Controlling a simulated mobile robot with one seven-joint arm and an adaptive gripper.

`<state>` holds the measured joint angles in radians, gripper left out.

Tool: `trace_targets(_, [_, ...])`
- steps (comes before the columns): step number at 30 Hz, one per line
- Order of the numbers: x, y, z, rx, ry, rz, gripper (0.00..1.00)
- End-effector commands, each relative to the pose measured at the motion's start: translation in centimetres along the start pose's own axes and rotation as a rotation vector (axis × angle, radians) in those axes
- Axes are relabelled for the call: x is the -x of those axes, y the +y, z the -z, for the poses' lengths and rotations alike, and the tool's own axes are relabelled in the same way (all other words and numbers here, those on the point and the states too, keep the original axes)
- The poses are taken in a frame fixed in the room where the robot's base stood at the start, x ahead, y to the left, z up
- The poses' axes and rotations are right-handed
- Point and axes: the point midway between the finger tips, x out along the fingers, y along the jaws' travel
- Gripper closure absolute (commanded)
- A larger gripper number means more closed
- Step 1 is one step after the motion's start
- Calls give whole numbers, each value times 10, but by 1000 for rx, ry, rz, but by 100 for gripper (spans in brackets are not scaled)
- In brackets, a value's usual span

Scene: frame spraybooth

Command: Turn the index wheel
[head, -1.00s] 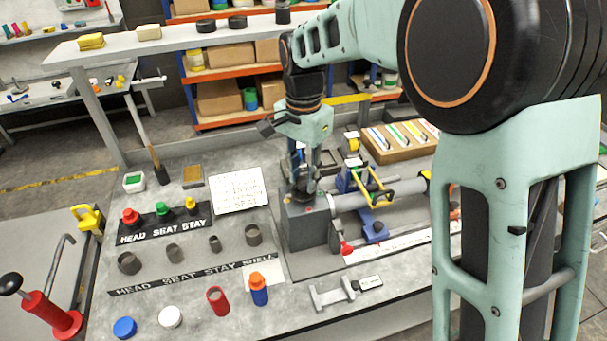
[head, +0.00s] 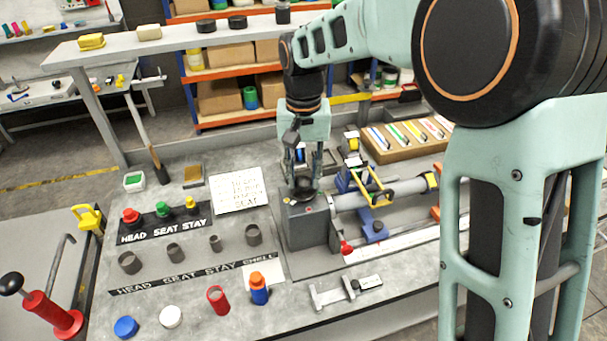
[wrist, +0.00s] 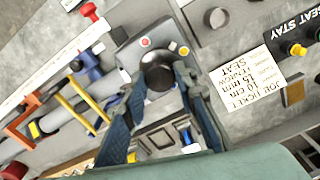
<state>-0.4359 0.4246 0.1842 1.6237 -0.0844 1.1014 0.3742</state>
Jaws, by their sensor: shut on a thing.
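The index wheel (head: 304,193) is a dark round knob on top of a grey block (head: 308,229) at the left end of the fixture. It shows in the wrist view as a black dome (wrist: 158,72), with small buttons beside it on the block. My gripper (head: 305,185) points down over the block. In the wrist view its two fingers (wrist: 158,84) stand on either side of the wheel and are shut on it. The fingers partly hide the wheel in the head view, and any mark on it is too small to read.
A grey tube (head: 350,201) with a yellow clamp frame (head: 368,186) extends right of the block. A red knob (head: 347,247) sits at its front. A job ticket (head: 237,190) lies to the left, near several coloured parts. A caliper (head: 345,291) lies in front.

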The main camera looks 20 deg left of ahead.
Motion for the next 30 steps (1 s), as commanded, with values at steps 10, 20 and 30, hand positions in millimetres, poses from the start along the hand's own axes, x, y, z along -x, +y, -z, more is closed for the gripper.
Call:
trace_targets(10, [1, 0, 1, 21, 3, 1, 98])
trace_targets(20, [1, 0, 1, 19, 3, 0, 57])
trace_targets(30, [3, 0, 0, 19, 2, 0, 55])
